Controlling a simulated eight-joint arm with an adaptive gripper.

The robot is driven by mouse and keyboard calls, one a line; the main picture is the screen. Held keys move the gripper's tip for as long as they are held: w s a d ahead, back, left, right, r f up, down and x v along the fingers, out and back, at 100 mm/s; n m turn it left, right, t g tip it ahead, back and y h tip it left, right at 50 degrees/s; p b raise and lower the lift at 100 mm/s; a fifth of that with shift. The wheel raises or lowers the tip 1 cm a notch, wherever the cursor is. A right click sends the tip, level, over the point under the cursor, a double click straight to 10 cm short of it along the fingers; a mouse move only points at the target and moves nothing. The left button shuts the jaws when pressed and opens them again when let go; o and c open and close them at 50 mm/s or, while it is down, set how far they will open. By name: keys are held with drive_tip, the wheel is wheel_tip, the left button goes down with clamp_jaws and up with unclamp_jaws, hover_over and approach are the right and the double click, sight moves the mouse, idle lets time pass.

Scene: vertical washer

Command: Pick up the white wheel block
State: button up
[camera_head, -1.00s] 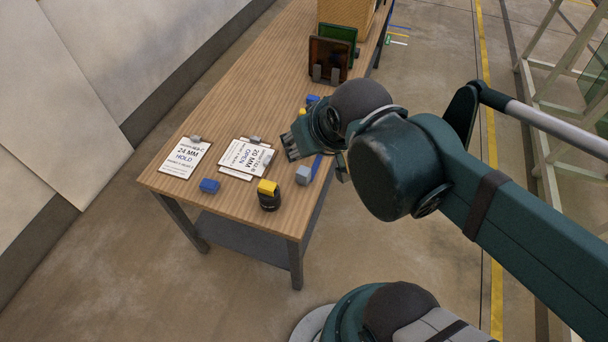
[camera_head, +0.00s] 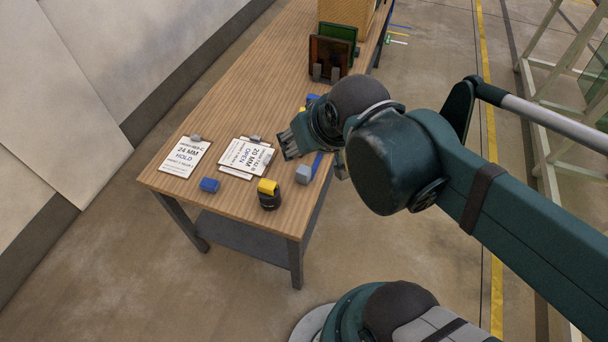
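My gripper (camera_head: 289,146) is at the right side of the wooden table, low over its top and pointing left. I see it from the side, so its finger gap is unclear. A pale grey-blue block (camera_head: 303,174) stands near the table's right edge, just below my gripper in the picture and apart from it. I see no block that is clearly a white wheel block. The pale block may be it, or it may be hidden behind my gripper and arm. A blue strip or part (camera_head: 317,163) shows partly beside the arm.
The wooden table (camera_head: 215,105) holds a black-and-yellow object (camera_head: 268,194), a blue block (camera_head: 209,185), a "24 MM HOLD" clipboard (camera_head: 185,158) and "20 MM OPEN" sheets (camera_head: 247,158). Dark and green panels (camera_head: 330,58) stand at the back. The left middle of the tabletop is clear.

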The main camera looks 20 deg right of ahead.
drive_tip(key=w, duration=0.1)
drive_tip(key=m+g+b, duration=0.7)
drive_tip(key=m, duration=0.3)
hover_over(304, 168)
wheel_tip(304, 168, down, 29)
drive_tip(key=shift+s+a+r, duration=0.1)
drive_tip(key=shift+a+r, duration=0.05)
drive_tip(key=shift+r, duration=0.05)
drive_tip(key=shift+f, duration=0.55)
drive_tip(key=shift+f+b, duration=0.35)
drive_tip(key=shift+f, duration=0.95)
drive_tip(key=shift+s+f+b, duration=0.15)
drive_tip(key=shift+f+b, duration=0.45)
drive_tip(key=shift+f, duration=2)
